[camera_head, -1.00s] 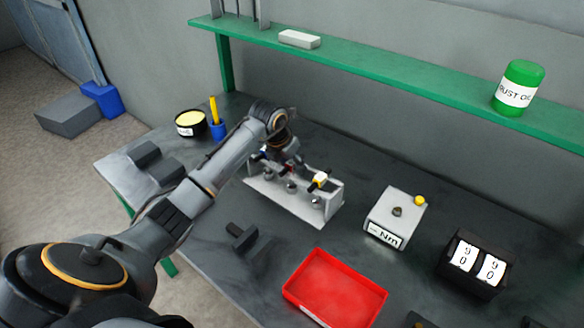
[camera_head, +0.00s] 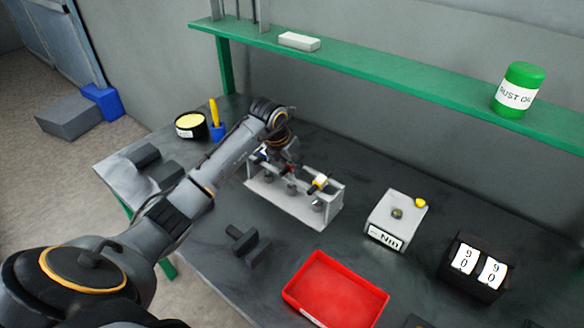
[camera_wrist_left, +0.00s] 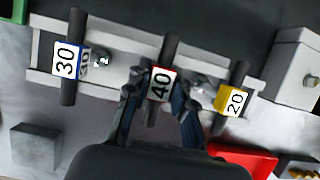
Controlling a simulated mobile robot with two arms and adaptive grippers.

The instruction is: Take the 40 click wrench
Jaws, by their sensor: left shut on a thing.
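The 40 click wrench (camera_wrist_left: 160,84) has a red-edged white label and lies across the light grey rack (camera_wrist_left: 112,48), in the middle place. My left gripper (camera_wrist_left: 158,102) is shut on it, with a finger on each side of its label. The 30 wrench (camera_wrist_left: 68,60), with a blue edge, lies to its left and the 20 wrench (camera_wrist_left: 232,101), with a yellow edge, to its right. In the head view my left gripper (camera_head: 284,168) is over the rack (camera_head: 300,210), and my arm hides part of the wrenches. My right gripper is not in view.
A red tray (camera_head: 335,290) stands in front of the rack. A grey Nm box (camera_head: 396,218) and a black 90 90 counter (camera_head: 478,265) are to the right. A green shelf (camera_head: 390,72) runs above.

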